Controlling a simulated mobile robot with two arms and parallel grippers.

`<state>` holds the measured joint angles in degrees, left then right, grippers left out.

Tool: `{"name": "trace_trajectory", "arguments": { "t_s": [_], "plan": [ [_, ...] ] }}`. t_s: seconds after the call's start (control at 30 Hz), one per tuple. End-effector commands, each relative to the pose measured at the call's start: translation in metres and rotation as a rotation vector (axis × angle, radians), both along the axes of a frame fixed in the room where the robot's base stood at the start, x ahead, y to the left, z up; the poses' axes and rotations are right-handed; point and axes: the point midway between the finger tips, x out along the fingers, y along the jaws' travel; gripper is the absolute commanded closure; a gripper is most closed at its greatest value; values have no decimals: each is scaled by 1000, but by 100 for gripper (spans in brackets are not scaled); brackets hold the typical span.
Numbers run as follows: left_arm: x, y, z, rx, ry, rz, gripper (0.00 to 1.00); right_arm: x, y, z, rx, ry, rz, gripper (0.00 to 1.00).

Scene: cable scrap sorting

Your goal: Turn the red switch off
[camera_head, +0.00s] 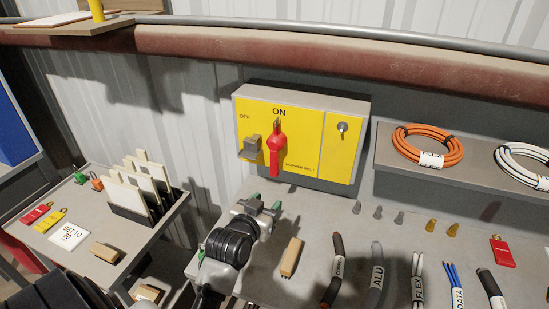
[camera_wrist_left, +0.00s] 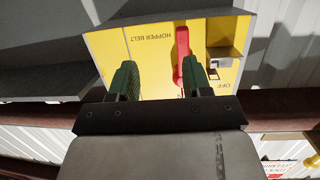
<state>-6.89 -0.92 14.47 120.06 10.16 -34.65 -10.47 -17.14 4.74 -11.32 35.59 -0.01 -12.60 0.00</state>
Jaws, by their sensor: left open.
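The red switch (camera_head: 275,150) is on the yellow face of a grey control box (camera_head: 305,140) on the wall. Its handle stands upright, with its tip under the word ON; OFF is printed to its left. The label by it reads HOPPER BELT. My left gripper (camera_head: 265,202) is open and empty, below and in front of the box. In the left wrist view, which is upside down, the red switch (camera_wrist_left: 182,58) appears beyond the green fingers, close to the right one. I cannot tell any contact there. My right gripper is not in view.
A grey bracket (camera_head: 250,149) juts out left of the switch, and a key lock (camera_head: 342,127) sits to its right. A shelf (camera_head: 465,178) with cable coils is further right. Cable pieces and a wooden block (camera_head: 291,257) lie on the bench below.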

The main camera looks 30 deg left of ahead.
Motion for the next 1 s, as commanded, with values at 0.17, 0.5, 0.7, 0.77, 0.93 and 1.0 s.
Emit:
{"name": "trace_trajectory", "arguments": {
  "t_s": [0.17,0.5,0.7,0.77,0.93,1.0],
  "plan": [
    [17,27,34,3,-175,77,51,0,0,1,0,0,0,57],
    [61,41,41,6,-200,87,51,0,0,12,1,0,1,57],
    [96,49,40,5,-198,86,51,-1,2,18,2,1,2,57],
    [103,51,39,5,-197,86,51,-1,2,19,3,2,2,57],
    [118,55,38,7,-197,86,51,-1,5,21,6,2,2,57],
    [121,56,37,7,-196,86,51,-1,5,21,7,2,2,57]
  ]
}}
